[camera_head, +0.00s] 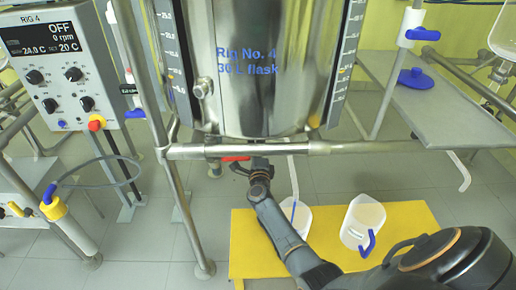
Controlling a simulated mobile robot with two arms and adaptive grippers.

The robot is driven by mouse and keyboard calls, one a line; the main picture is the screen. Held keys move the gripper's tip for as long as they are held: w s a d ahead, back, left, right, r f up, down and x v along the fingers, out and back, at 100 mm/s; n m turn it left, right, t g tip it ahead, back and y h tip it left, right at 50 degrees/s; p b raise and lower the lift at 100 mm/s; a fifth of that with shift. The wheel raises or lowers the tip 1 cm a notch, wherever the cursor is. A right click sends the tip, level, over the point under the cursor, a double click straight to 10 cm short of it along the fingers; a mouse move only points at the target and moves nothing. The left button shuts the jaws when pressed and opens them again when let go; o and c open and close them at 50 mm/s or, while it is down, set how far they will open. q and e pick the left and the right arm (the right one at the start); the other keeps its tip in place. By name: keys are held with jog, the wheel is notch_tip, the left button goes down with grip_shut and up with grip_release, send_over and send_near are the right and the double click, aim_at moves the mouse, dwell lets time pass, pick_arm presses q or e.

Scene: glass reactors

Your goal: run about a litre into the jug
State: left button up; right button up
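A white jug (303,217) stands on the yellow stand (410,215), partly hidden by my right arm. A thin white outlet tube (293,178) comes down from under the steel vessel (260,65) and ends at or over this jug's mouth. A narrow blue strip shows at the jug; I cannot tell whether it is its handle. A red valve lever (236,158) points left under the vessel. My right gripper (250,168) is at the valve, just below and beside the lever; its fingers are small and dark. No liquid flow or level is discernible. My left gripper is out of view.
A second white jug (364,217) with a blue handle stands to the right on the stand. The steel frame rail (370,147) crosses above my arm. A control box (65,65) reading OFF, 0 rpm hangs at left. A grey shelf (450,115) is at right.

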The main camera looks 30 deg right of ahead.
jog(key=shift+a, duration=0.1)
jog(key=o, duration=1.1)
jog(key=shift+o, duration=0.2)
jog(key=shift+s, duration=0.1)
jog(key=v, duration=1.1)
jog(key=shift+s+a, duration=0.15)
jog(key=shift+s, duration=0.2)
